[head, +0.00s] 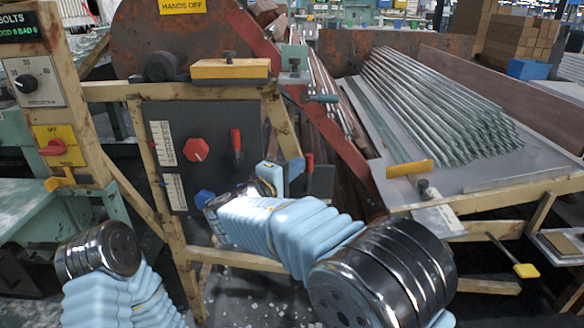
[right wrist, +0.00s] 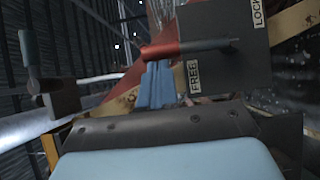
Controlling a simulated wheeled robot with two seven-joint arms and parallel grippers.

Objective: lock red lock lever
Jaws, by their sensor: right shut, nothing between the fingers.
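A red-handled lever (right wrist: 160,50) lies across the right wrist view, on a dark plate (right wrist: 222,45) marked FREE and LOCK. Its shaft is beside the FREE mark. My right gripper (right wrist: 158,88) is shut and empty, its blue fingertips right at the red handle; I cannot tell if they touch it. In the head view my right gripper (head: 270,177) is in front of the machine, beside a red lever handle (head: 309,164) whose lower part is hard to make out. Another red-handled lever (head: 236,141) is on the dark panel (head: 215,122). My left gripper is out of view.
A red knob (head: 196,149) and a blue knob (head: 204,198) are on the panel. A yellow-handled rod (head: 526,270) juts out lower right.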

